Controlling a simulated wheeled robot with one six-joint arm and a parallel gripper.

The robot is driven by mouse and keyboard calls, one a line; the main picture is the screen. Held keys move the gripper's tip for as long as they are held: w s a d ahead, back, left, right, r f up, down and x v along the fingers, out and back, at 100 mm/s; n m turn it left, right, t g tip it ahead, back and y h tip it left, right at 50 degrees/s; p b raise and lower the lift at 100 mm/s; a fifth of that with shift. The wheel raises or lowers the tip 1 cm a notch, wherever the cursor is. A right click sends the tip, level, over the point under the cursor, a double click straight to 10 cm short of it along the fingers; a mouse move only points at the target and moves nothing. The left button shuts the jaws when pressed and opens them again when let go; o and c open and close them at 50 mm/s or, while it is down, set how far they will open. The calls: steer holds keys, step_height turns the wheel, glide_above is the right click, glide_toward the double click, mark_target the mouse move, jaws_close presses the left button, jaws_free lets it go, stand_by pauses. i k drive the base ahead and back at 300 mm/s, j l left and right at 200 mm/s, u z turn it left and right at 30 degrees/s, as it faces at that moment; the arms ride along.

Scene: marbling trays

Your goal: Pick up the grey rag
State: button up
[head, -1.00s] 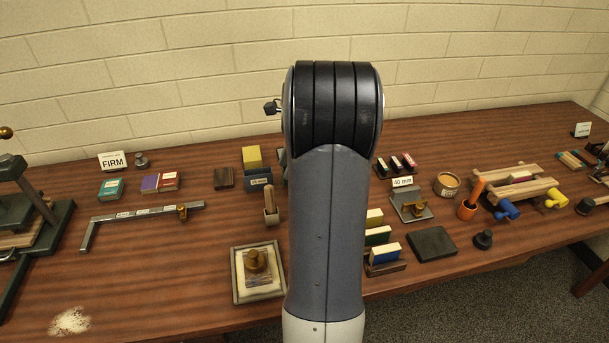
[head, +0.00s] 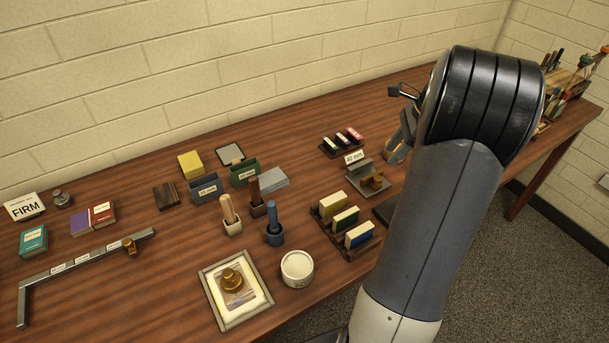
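A flat, light grey folded piece (head: 273,179), which looks like the grey rag, lies on the table behind the upright wooden-handled tools and right of the green holder. My arm stands right of it in the head view and does not cover it. A grey part at the arm's far end, probably my gripper (head: 406,128), shows just left of the black joint, above the table and well right of the rag. Most of it is hidden behind the arm, so its fingers cannot be made out.
Close in front of the rag stand a dark brown handle (head: 256,192) and a blue handle (head: 274,222) in holders. A green holder (head: 244,173) is beside it. A rack of coloured blocks (head: 345,225) stands to the right. Bare table lies between rag and rack.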

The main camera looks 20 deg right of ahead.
mark_target(274, 180)
steer(key=u, duration=2.3)
steer(key=z, duration=2.35)
steer(key=l+u, duration=0.4)
steer(key=l, duration=1.15)
